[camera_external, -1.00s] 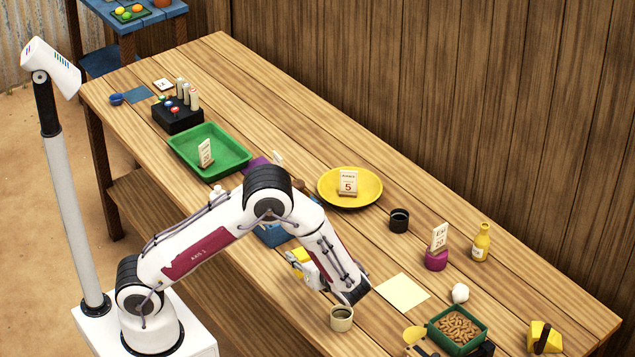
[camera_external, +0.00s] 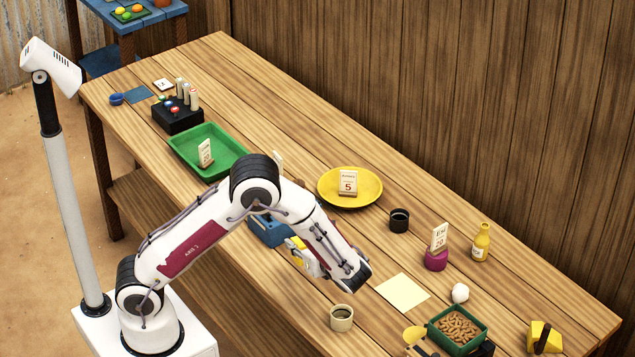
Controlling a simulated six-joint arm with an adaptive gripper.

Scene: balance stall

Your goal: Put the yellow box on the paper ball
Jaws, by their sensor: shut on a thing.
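My gripper (camera_external: 303,258) is shut on the yellow box (camera_external: 295,247), which shows as a small yellow block with a pale part at the gripper's end. It is near the middle of the table, beside a blue box, and the gripper partly hides it. I cannot tell how high it is held. The paper ball (camera_external: 460,293), white and crumpled, lies on the table to the right of the gripper, well apart from it.
A pale yellow sheet (camera_external: 403,293) lies between my gripper and the paper ball. Near the ball are a green tray of brown pieces (camera_external: 437,338), a magenta card holder (camera_external: 436,261) and a yellow bottle (camera_external: 481,243). A beige cup (camera_external: 341,318) stands at the front edge. The blue box (camera_external: 268,232) is close by.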

